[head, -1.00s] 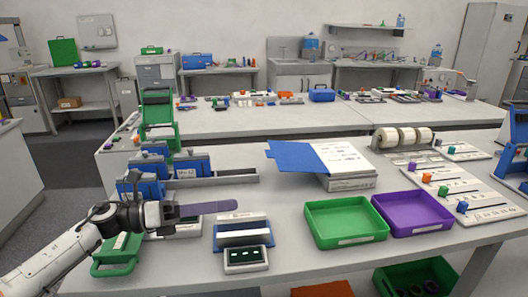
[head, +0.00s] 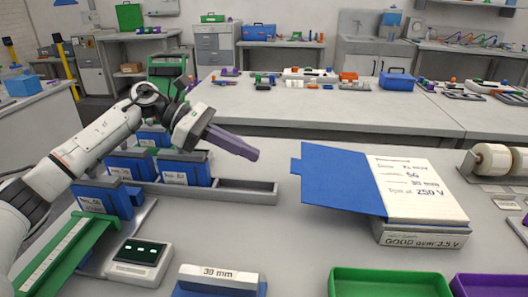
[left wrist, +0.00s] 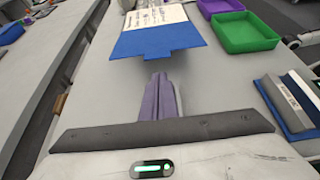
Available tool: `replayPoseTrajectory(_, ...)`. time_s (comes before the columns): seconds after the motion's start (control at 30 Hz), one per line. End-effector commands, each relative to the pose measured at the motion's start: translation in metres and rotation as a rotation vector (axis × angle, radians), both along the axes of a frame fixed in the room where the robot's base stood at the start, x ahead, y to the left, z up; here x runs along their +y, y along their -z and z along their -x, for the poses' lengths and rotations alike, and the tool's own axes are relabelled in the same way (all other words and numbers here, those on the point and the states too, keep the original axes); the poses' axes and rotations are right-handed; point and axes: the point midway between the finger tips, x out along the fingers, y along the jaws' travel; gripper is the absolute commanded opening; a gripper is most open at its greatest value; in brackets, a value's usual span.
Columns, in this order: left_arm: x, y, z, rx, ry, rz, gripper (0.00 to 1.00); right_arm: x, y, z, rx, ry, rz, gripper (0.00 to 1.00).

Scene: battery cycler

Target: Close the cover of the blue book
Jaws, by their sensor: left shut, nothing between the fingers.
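The blue book lies open on the table, its blue cover (head: 338,178) spread out to the left with a small tab on its left edge. Its white written page (head: 420,188) faces up on a thick block at the right. My left gripper (head: 252,154) is shut and empty, its purple fingers left of the cover and apart from it, above the grey rack. In the left wrist view the shut fingers (left wrist: 159,84) point at the tabbed edge of the cover (left wrist: 158,42), with a gap between. My right gripper is not in view.
Blue binders (head: 184,168) stand in a grey rack (head: 247,190) below my left arm. A meter (head: 139,258) and a labelled "30 mm" block (head: 218,278) are in front. Green (head: 388,283) and purple (head: 490,286) trays lie at the front right. Table between rack and book is clear.

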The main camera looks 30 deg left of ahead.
Motion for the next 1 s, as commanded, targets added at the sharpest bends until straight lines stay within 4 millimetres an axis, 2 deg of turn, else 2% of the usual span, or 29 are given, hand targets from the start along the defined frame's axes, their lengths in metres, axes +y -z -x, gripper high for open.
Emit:
replayPoseTrajectory(0.2,-0.035,0.017,-0.015,0.001,0.004,0.005,0.0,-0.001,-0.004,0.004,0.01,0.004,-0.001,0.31)
replayPoseTrajectory(0.4,-0.059,0.031,-0.027,0.001,0.002,0.006,0.0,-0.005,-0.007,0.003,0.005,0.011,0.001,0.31)
replayPoseTrajectory(0.6,-0.069,0.038,-0.033,0.0,0.0,0.005,0.0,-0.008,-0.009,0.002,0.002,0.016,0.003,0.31)
replayPoseTrajectory(1.0,-0.068,0.037,-0.032,0.001,-0.003,-0.001,0.0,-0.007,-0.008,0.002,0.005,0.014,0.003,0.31)
